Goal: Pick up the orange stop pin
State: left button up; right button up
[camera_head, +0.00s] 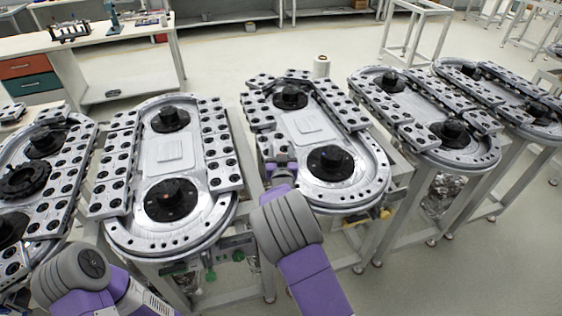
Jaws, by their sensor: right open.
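I cannot clearly make out an orange stop pin. A small yellow-orange part (385,213) shows under the front right edge of the middle ring track (372,180); I cannot tell whether it is the pin. My right arm reaches up from the bottom centre. My right gripper (278,168) is small and partly hidden by its own wrist, at the left side of the middle track. It is open, and I see nothing held in it. My left arm shows at the lower left, with its gripper out of view.
Several ring tracks on metal frames stand in a row, with narrow gaps between them; one (122,228) is left of my right arm. A white bench (100,45) stands at the back left. A white cylinder (321,66) stands behind the middle track. Open floor lies behind.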

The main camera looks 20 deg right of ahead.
grip_shut()
dwell(0.3)
